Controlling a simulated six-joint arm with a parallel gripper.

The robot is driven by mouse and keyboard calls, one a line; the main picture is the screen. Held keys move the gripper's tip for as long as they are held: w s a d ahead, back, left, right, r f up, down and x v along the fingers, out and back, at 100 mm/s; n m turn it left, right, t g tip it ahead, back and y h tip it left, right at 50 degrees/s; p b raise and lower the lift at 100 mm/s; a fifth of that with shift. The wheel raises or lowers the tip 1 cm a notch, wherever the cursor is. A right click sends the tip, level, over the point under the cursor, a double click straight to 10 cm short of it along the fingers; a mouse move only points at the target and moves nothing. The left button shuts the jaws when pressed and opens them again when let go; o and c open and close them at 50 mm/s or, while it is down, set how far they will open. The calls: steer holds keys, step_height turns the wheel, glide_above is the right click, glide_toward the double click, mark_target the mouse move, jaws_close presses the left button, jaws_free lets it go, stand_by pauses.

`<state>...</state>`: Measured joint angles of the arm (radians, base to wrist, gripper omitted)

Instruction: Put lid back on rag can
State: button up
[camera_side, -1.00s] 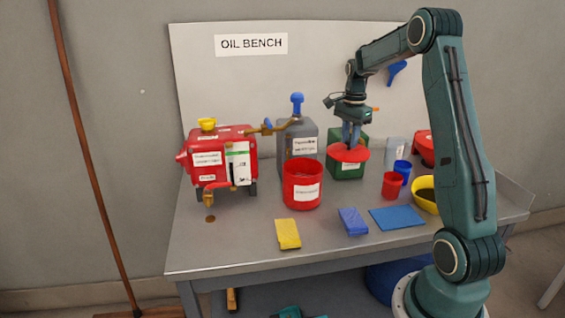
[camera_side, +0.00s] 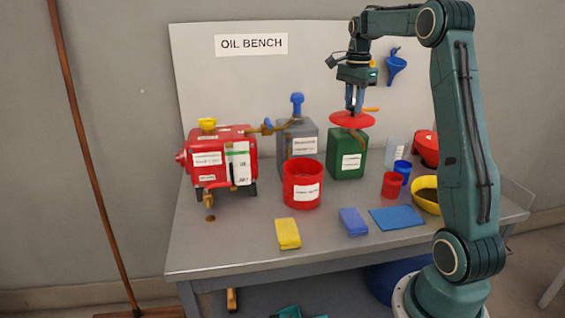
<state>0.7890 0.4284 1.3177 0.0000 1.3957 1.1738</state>
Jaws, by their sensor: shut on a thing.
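The rag can (camera_side: 302,192) is an open red can with a white label, standing on the bench. The red round lid (camera_side: 351,119) hangs level in the air, up and to the right of the can. In the picture it lies just over the top of the green container. My gripper (camera_side: 354,108) points down and is shut on the lid's top. The inside of the can is hard to make out.
A green container (camera_side: 347,163) and a grey jug (camera_side: 299,140) with a blue top stand behind the can. A red pump tank (camera_side: 220,160) is at left. A yellow sponge (camera_side: 288,234), blue block (camera_side: 353,221) and blue mat (camera_side: 397,217) lie in front.

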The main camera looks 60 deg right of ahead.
stand_by(0.3)
steer(key=w+a+f+n, duration=0.4)
steer(key=w+a+f, duration=0.4)
steer(key=w, duration=0.3)
steer(key=shift+w+f, duration=0.15)
steer(key=shift+f, duration=0.15)
steer(key=shift+f, duration=0.2)
step_height(320, 180, down, 6)
stand_by(0.6)
steer(key=shift+f, duration=0.15)
stand_by(2.2)
steer(key=o, duration=1.5)
steer(key=shift+o, duration=0.2)
